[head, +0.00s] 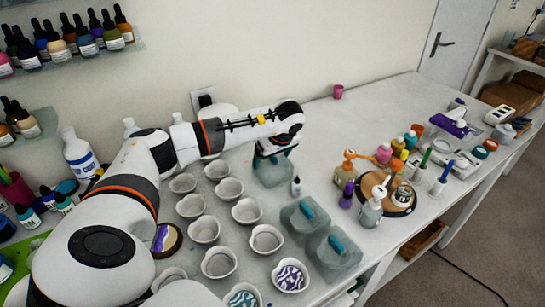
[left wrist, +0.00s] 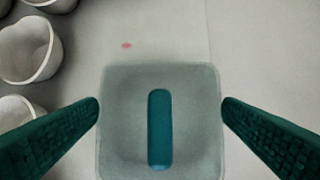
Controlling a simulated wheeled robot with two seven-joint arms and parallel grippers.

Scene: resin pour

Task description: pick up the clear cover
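A clear cover (head: 274,174), a greyish see-through square block with rounded corners, stands on the table under my left gripper (head: 275,155). In the left wrist view the cover (left wrist: 120,135) lies straight below, with a teal bar handle (left wrist: 159,130) along its middle. My left gripper's teal fingers are wide apart, one on each side of the cover in that view, with nothing between them touching the handle. In the head view the gripper hides this cover's handle. Two similar clear covers with teal handles, one at the middle (head: 290,222) and one nearer (head: 345,263), stand to the right. My right gripper is not in view.
Several pale bowls (head: 203,230) stand left of the covers. A small dropper bottle (head: 296,187) stands close to the right of the gripper. A round wooden board (head: 404,205) with bottles lies farther right. The table behind the gripper is mostly clear, with a pink cup (head: 338,91).

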